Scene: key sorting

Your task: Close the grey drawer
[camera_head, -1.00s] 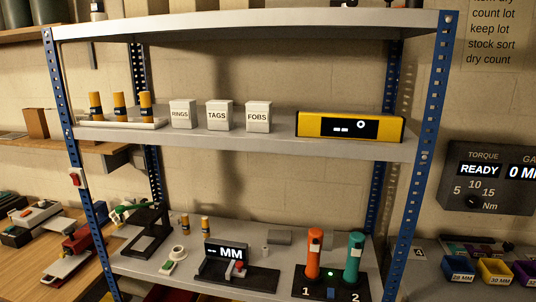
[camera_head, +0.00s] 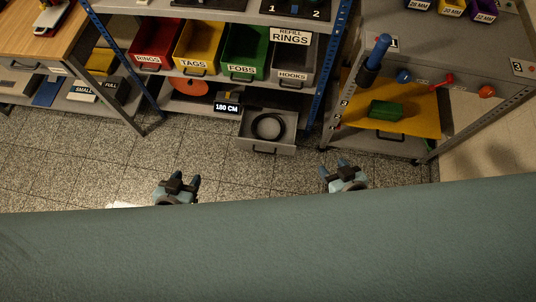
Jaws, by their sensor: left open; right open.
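The grey drawer (camera_head: 246,144) is pulled out at the bottom of the blue-posted shelf unit, low above the floor. A black ring-shaped coil (camera_head: 268,126) lies inside it, and a dark handle shows on its front. My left gripper (camera_head: 185,182) is open and empty, nearer to me and to the left of the drawer. My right gripper (camera_head: 334,169) is open and empty, nearer to me and to the right of the drawer. Neither gripper touches the drawer.
A grey cart (camera_head: 428,73) stands to the right and a wooden bench (camera_head: 45,32) to the left. The tiled floor before the drawer is clear.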

